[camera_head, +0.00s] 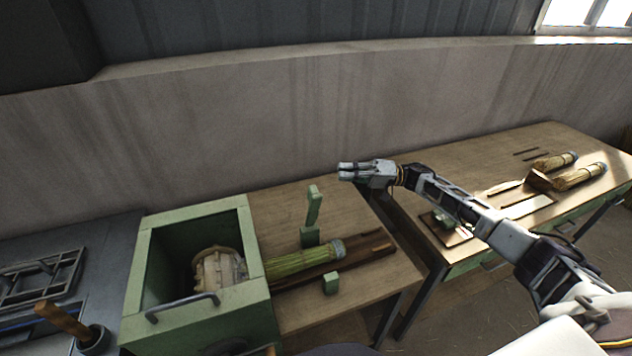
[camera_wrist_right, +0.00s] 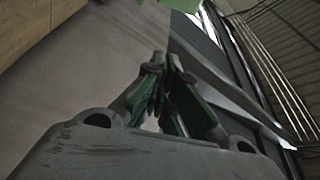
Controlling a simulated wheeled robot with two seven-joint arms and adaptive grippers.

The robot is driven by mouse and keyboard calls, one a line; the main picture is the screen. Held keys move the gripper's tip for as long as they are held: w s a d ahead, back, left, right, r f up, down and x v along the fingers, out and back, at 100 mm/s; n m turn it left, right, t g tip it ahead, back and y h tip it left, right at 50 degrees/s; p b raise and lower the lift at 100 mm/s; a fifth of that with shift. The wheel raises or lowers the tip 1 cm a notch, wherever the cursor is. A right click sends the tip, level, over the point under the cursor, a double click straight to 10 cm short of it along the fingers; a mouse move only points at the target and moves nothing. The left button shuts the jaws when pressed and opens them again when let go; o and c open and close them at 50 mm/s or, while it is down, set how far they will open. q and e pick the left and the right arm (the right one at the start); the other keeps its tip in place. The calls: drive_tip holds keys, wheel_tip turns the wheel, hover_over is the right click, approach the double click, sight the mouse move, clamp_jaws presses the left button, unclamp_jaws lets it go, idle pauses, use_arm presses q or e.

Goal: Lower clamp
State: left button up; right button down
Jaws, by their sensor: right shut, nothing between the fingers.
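The clamp is a green upright lever (camera_head: 313,206) on a green block (camera_head: 310,236), standing on the wooden bench behind the broom. The lever points up, slightly tilted. The broom (camera_head: 305,261) lies with its greenish bristles on a wooden channel, one end at the green machine box. My right gripper (camera_head: 342,171) is shut and empty, in the air above and to the right of the lever, apart from it. In the right wrist view its fingers (camera_wrist_right: 165,85) are together, with a green piece at the top edge. My left gripper is not in view.
A green box (camera_head: 195,225) with a pale machine part (camera_head: 219,268) and a handle stands left of the broom. A small green block (camera_head: 330,283) sits in front of the broom. A second bench (camera_head: 480,180) at the right carries two straw bundles (camera_head: 580,176).

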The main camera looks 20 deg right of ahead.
sight(311, 207)
drive_tip(key=p+x, duration=0.2)
drive_tip(key=x, duration=0.8)
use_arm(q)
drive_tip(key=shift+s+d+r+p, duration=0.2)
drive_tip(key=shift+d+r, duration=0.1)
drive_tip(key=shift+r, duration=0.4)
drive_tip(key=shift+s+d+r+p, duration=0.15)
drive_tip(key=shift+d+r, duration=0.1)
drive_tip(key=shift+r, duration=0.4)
use_arm(e)
drive_tip(key=shift+s+f, duration=0.25)
drive_tip(key=shift+s, duration=0.35)
drive_tip(key=shift+s+f, duration=0.2)
drive_tip(key=shift+s, duration=0.4)
drive_tip(key=shift+s+f, duration=0.25)
drive_tip(key=shift+s, duration=0.4)
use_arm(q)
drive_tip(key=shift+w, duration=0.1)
use_arm(e)
drive_tip(key=shift+s, duration=0.2)
